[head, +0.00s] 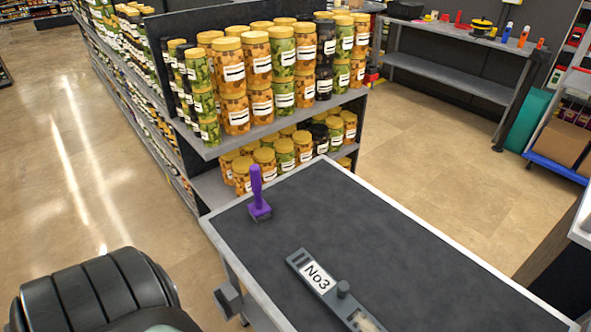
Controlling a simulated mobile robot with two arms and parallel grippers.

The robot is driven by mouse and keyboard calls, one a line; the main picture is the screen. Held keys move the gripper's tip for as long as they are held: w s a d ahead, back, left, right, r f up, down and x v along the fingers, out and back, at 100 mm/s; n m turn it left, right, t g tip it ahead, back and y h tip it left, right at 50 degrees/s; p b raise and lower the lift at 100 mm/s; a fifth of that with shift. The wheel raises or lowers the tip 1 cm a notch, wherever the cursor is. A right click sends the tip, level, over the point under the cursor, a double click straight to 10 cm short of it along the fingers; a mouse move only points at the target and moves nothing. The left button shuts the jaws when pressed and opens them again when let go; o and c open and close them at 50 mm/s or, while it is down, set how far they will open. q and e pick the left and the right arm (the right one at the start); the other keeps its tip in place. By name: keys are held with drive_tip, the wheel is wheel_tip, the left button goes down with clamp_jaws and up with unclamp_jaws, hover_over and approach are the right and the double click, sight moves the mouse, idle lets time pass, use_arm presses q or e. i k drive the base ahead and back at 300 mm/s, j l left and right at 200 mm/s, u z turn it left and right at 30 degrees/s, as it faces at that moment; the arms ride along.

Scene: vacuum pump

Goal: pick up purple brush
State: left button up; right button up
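The purple brush (257,196) stands upright on the dark top of a cart (333,207), near its far left corner. Its handle points up and its wider head rests on the surface. Nothing touches the brush. A dark, ribbed rounded part, which seems to be of my own arm, shows at the lower left, apart from the brush. Neither of my grippers can be seen in this view.
A grey device labelled No3 (318,276) lies on the cart, nearer and right of the brush. A shelf with several jars (257,57) stands just behind the cart. A workbench (455,75) stands at the back right. The cart's right half is clear.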

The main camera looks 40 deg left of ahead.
sight(260, 211)
drive_tip(key=j+z, duration=0.35)
drive_tip(key=k+j+z, duration=0.2)
drive_tip(key=j+z, duration=0.15)
drive_tip(key=k+j+z, duration=0.15)
drive_tip(key=j+z, duration=0.2)
